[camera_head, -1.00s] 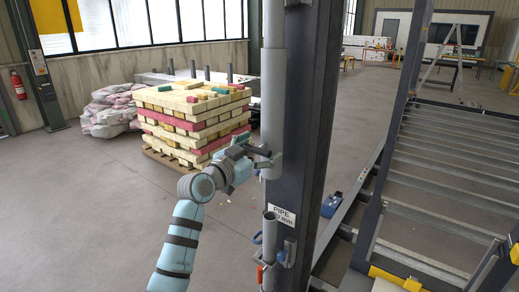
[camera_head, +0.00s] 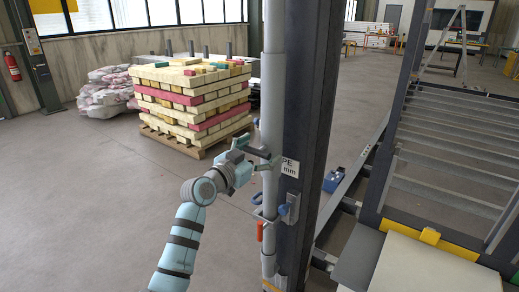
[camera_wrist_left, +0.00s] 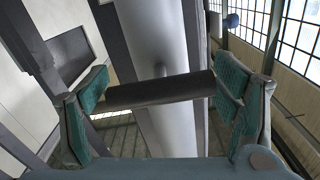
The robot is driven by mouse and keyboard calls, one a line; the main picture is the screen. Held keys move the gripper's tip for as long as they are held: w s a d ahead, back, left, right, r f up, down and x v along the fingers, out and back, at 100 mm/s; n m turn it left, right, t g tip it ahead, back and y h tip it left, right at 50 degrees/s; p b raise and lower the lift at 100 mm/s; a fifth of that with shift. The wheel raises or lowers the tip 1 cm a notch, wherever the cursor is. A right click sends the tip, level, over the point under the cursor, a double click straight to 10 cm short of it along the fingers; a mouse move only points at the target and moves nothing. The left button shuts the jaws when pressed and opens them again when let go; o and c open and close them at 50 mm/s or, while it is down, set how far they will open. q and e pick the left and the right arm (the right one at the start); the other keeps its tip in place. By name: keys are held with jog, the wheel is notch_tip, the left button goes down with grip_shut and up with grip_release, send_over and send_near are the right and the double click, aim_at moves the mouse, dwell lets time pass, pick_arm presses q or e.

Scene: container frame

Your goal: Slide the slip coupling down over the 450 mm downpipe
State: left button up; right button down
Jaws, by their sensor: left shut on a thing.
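The slip coupling (camera_head: 273,100) is the wider grey sleeve on the upright pipe beside a dark post. The lower grey downpipe (camera_head: 268,185) stands in line below it, along the post. My left gripper (camera_head: 262,158) is shut on a dark crossbar handle at the coupling's lower part. In the left wrist view, the handle (camera_wrist_left: 160,91) spans between the two green finger pads and crosses in front of the grey sleeve (camera_wrist_left: 158,40). I cannot tell how far the coupling's lower edge overlaps the downpipe. My right gripper is not in view.
A bracket (camera_head: 266,213) with blue and orange parts sits around the lower pipe. The dark post (camera_head: 306,110) stands close on the right, with a white label (camera_head: 290,167). Clear floor lies between.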

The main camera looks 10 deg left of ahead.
pick_arm(q)
jog(key=shift+f, duration=0.2)
jog(key=o, duration=1.6)
jog(key=shift+c, duration=0.2)
jog(key=v, duration=1.2)
